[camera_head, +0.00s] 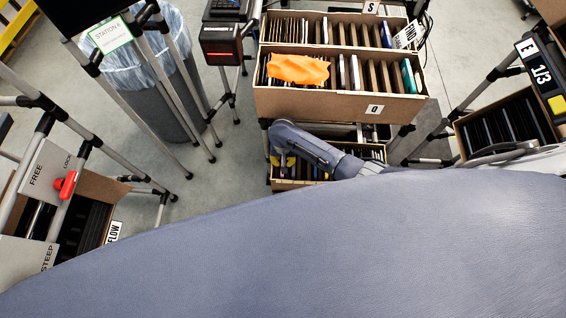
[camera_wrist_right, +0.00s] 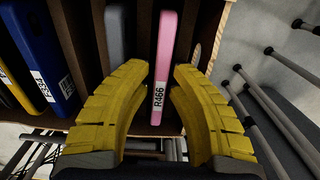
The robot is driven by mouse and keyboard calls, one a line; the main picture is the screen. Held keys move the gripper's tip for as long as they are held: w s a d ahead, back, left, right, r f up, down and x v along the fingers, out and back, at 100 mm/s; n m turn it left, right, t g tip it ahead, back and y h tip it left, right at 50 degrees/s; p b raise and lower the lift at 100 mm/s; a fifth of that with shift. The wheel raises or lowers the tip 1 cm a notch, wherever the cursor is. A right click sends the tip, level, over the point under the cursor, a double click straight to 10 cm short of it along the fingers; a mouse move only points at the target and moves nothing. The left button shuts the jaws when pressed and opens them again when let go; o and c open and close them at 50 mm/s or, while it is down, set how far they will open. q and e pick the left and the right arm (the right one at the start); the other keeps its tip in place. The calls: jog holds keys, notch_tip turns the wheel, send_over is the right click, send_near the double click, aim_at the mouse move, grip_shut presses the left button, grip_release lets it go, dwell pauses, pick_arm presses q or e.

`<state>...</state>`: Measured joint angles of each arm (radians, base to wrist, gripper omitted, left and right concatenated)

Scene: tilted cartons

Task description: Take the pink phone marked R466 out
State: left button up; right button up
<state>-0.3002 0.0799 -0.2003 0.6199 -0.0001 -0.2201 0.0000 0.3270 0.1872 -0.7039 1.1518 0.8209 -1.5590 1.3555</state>
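The pink phone (camera_wrist_right: 165,52) stands on edge in a carton slot in the right wrist view, its white R466 label facing the camera. My right gripper (camera_wrist_right: 160,74) is open, with one yellow finger on each side of the phone's near end. Gaps show between the fingers and the phone. In the head view my right gripper (camera_head: 284,161) is at the left end of the lowest carton (camera_head: 285,185), below the carton marked O (camera_head: 340,102). The pink phone cannot be made out there. My left gripper is not in view.
A grey phone (camera_wrist_right: 115,40) and a blue phone (camera_wrist_right: 46,58) stand left of the pink one, between dividers. The carton wall (camera_wrist_right: 214,40) is close on the right. Upper cartons overhang the lowest one; an orange sheet (camera_head: 298,69) lies on the O carton.

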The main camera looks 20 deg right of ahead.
grip_shut()
jog(key=shift+r, duration=0.15)
